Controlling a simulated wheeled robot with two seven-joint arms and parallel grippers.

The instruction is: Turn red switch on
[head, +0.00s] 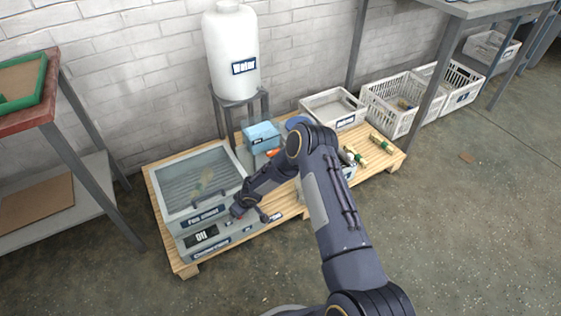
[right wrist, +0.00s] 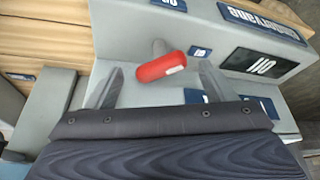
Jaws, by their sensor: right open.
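The red switch (right wrist: 162,67) is a short red lever with a small white mark, on the front of a grey machine (right wrist: 205,38) in the right wrist view. My right gripper (right wrist: 160,76) is open, with one finger on each side of the red switch and gaps to both. In the head view my right gripper (head: 237,211) is at the machine's front panel, beside a dark display (head: 201,236). The switch is small and partly hidden by the gripper there. The machine has a clear-topped box (head: 198,180) above its panel. My left gripper is not in view.
The machine stands on a wooden pallet (head: 186,268). A blue box (head: 262,134) and a white water tank (head: 230,50) stand behind it. Pale crates (head: 395,103) line the wall at right. A red-topped table (head: 52,110) is at left. The front floor is clear.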

